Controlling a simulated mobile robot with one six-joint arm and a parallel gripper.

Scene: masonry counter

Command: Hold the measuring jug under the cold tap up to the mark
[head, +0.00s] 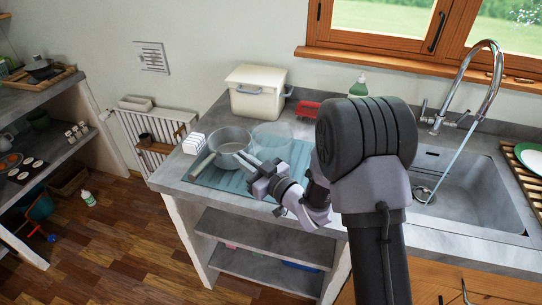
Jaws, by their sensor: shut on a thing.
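The clear measuring jug (273,136) is at the left end of the counter, above the blue-grey ribbed mat (216,178), beside a grey pot. My gripper (246,158) is at its near left side, shut, apparently on the jug; the exact contact is too small to make out. I cannot tell whether the jug touches the mat, and no mark or water level on it is readable. The tall chrome tap (487,50) arches over the sink (470,190) at the right. A thin, pale stream falls from its spout to the basin. A lever stands on either side of its base.
The grey pot (229,139) with a handle stands close left of the jug. A cream bin (257,92), a red item (306,109) and a green bottle (358,87) stand behind. My arm hides the counter between mat and sink. A rack with a plate (530,157) borders the sink's right.

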